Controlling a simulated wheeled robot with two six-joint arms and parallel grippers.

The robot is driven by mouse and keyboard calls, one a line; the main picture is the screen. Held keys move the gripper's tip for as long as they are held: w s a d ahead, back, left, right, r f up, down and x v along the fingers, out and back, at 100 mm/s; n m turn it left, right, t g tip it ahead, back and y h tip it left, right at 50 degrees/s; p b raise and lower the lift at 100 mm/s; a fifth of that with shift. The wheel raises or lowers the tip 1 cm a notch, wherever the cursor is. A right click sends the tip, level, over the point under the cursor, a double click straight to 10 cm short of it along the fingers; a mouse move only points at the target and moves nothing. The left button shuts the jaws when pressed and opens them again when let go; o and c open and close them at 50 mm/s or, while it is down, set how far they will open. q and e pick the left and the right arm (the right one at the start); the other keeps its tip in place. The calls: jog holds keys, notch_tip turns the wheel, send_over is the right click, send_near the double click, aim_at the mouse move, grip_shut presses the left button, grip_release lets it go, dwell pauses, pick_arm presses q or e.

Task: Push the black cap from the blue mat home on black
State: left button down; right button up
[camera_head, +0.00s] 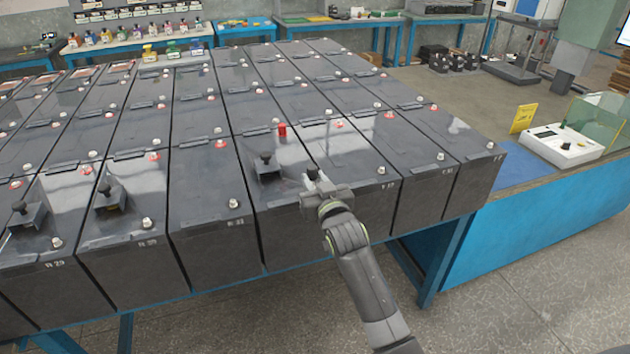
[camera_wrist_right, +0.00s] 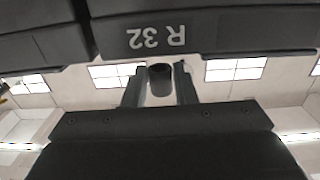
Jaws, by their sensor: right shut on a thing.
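My right gripper (camera_head: 315,180) is at the front edge of a dark battery (camera_head: 275,205), marked R 32 in the right wrist view (camera_wrist_right: 200,38). It is shut on a small black cap (camera_head: 312,174). In the right wrist view the cap (camera_wrist_right: 160,80) is a short cylinder between the fingers, its end showing. The battery's black-side post is hidden by the gripper and cap; I cannot tell how far the cap is on. A red cap (camera_head: 282,131) stands at the battery's far end. The blue mat (camera_head: 518,165) lies on the right bench, with no cap visible on it. My left gripper is not in view.
A black knobbed block (camera_head: 267,164) sits on the same battery, left of the gripper. Similar blocks (camera_head: 108,200) stand on batteries further left. Neighbouring batteries have bare grey posts (camera_head: 382,170). A white device (camera_head: 563,144) and yellow sign (camera_head: 523,118) stand beside the mat.

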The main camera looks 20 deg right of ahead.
aim_at(315, 166)
jog(key=shift+p, duration=0.45)
dwell(0.9)
jog(key=shift+s+f+b, duration=0.1)
jog(key=shift+f+b, duration=0.65)
jog(key=shift+f, duration=0.7)
dwell(1.7)
jog(key=o, duration=1.1)
jog(key=shift+a, duration=0.1)
jog(key=o, duration=0.4)
jog(key=shift+f, duration=0.1)
jog(key=shift+d+r+p, duration=0.2)
jog(key=shift+r+p, duration=0.9)
jog(key=shift+r, duration=0.05)
jog(key=shift+a+r+p, duration=0.1)
jog(key=shift+r+p, duration=2.2)
jog(key=shift+r, duration=0.25)
